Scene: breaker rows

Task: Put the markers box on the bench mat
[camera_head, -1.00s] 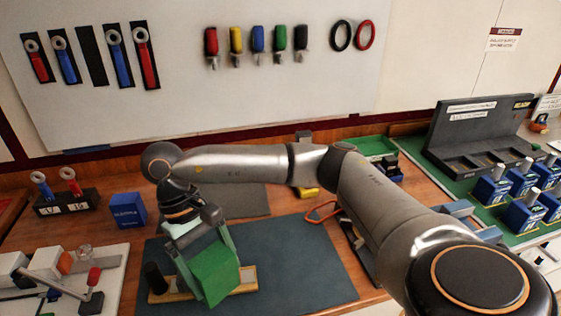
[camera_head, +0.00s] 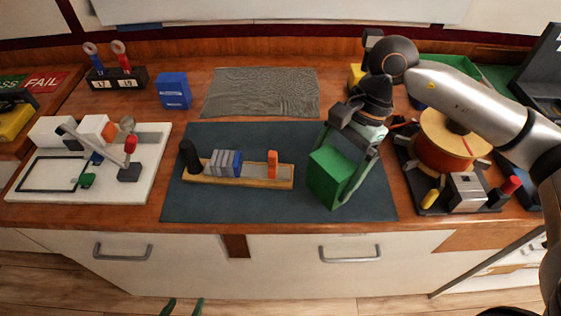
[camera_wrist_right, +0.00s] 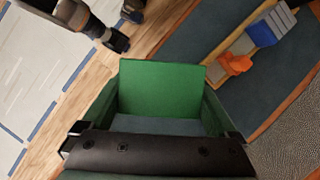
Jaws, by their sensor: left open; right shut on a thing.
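A plain green box (camera_head: 328,176) is held between the green fingers of my right gripper (camera_head: 346,172). It is over the right part of the dark blue bench mat (camera_head: 240,207), right of the wooden rail. I cannot tell whether it touches the mat. In the right wrist view the green box (camera_wrist_right: 160,88) sits between the fingers. No label can be read on it. A blue box (camera_head: 174,91) with faint lettering stands upright behind the mat's left end. My left gripper (camera_head: 183,307) shows only as two spread green fingertips at the bottom edge, open and empty, before the bench.
The wooden rail (camera_head: 205,178) on the mat carries grey, blue and orange blocks. A black cylinder (camera_head: 190,157) stands at its left end. A grey ribbed mat (camera_head: 260,93) lies behind, bare. An orange spool (camera_head: 447,145) stands right of the mat, a white board (camera_head: 45,192) left.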

